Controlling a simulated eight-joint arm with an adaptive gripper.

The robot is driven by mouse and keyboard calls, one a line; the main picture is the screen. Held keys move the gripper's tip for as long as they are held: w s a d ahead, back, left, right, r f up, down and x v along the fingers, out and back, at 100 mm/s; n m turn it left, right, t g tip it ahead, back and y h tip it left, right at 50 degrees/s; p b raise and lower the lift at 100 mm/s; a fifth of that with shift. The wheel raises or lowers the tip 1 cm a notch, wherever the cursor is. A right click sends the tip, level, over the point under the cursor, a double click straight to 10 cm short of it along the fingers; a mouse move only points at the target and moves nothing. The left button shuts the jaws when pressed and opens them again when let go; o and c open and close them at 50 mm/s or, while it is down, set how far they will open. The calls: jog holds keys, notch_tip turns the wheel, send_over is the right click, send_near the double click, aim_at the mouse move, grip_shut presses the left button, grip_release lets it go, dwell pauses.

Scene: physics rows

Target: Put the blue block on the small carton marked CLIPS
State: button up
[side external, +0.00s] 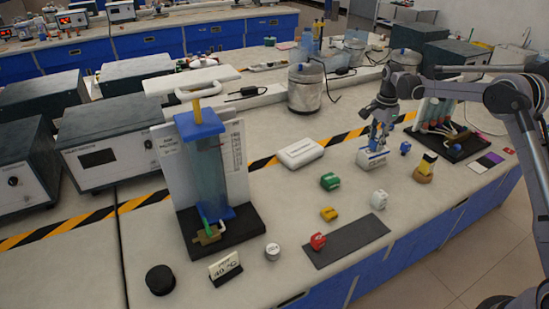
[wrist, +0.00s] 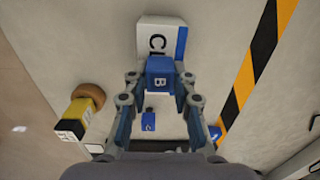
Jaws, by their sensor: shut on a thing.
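My gripper (side external: 377,137) points down over the small white and blue carton (side external: 372,160). In the wrist view, my gripper (wrist: 160,82) is shut on a blue block (wrist: 160,68) with a white letter B, one finger on each side. The carton (wrist: 154,30) lies behind the block in that view, with the start of its black marking showing and the rest hidden by the block. I cannot tell whether the block touches the carton's top. A second small blue block (wrist: 148,125) sits on the bench, also in the side view (side external: 405,148).
A yellow and black block stands on a brown round base (side external: 424,175) right of the carton. Green (side external: 330,181), white (side external: 379,199), yellow (side external: 329,214) and red (side external: 318,241) blocks lie nearer the front. A white box (side external: 299,153) lies to the left. A dark rack (side external: 452,140) stands behind right.

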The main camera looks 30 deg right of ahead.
aim_at(377, 140)
jog(key=shift+f, duration=0.1)
jog(key=o, duration=0.9)
jog(key=shift+o, duration=0.2)
notch_tip(377, 140, up, 12)
jog(key=s+a+r+n+t, duration=0.2)
jog(key=s+a+r+n, duration=0.2)
jog(key=s+a+r, duration=0.15)
jog(key=s+a+n+t, duration=0.3)
jog(key=s+a+n, duration=0.7)
jog(key=s, duration=0.5)
jog(key=s+a+f+n+t, duration=0.2)
jog(key=s+a+f+n, duration=0.2)
jog(key=s+f, duration=0.2)
jog(key=shift+s, duration=0.9)
